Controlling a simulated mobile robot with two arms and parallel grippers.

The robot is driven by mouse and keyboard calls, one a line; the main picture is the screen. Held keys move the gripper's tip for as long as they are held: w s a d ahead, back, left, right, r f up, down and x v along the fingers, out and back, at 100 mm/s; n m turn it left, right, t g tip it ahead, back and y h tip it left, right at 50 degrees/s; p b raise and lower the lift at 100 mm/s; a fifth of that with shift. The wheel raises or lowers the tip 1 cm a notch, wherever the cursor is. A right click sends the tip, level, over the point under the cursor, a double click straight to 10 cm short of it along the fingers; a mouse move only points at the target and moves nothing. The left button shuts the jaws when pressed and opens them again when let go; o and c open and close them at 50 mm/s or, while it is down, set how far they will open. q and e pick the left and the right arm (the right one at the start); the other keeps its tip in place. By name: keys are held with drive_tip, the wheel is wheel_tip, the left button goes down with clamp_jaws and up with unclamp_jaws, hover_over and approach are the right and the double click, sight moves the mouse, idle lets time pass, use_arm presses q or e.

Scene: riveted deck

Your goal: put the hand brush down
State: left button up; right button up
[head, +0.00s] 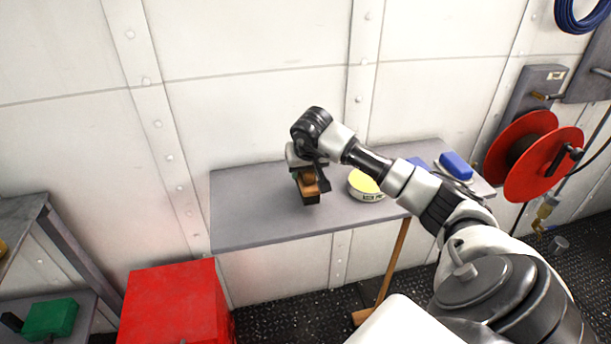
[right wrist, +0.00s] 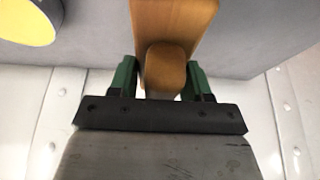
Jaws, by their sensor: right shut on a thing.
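The hand brush (head: 308,188) has an orange-brown wooden body with a dark part beneath it. My right gripper (head: 307,172) is shut on it, over the middle of the grey table (head: 255,215). In the right wrist view the brush (right wrist: 178,22) shows its wood, with its rounded handle end between the green fingers of my right gripper (right wrist: 163,78). I cannot tell whether the underside of the brush touches the tabletop. My left gripper is in neither view.
A round tin with a yellow top (head: 363,184) stands just right of the brush. Blue items, one a blue block (head: 456,165), lie at the table's right end. The table's left part is clear. A red box (head: 172,305) stands at the front left.

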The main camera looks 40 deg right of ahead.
drive_tip(key=shift+f, duration=1.4)
drive_tip(key=shift+f, duration=0.2)
drive_tip(key=o, duration=0.9)
drive_tip(key=shift+r, duration=0.1)
drive_tip(key=shift+s+r, duration=0.1)
drive_tip(key=shift+r, duration=0.3)
drive_tip(key=v, duration=1.1)
drive_tip(key=shift+s+a+r, duration=0.1)
drive_tip(key=shift+s+r, duration=0.05)
drive_tip(key=shift+r, duration=0.1)
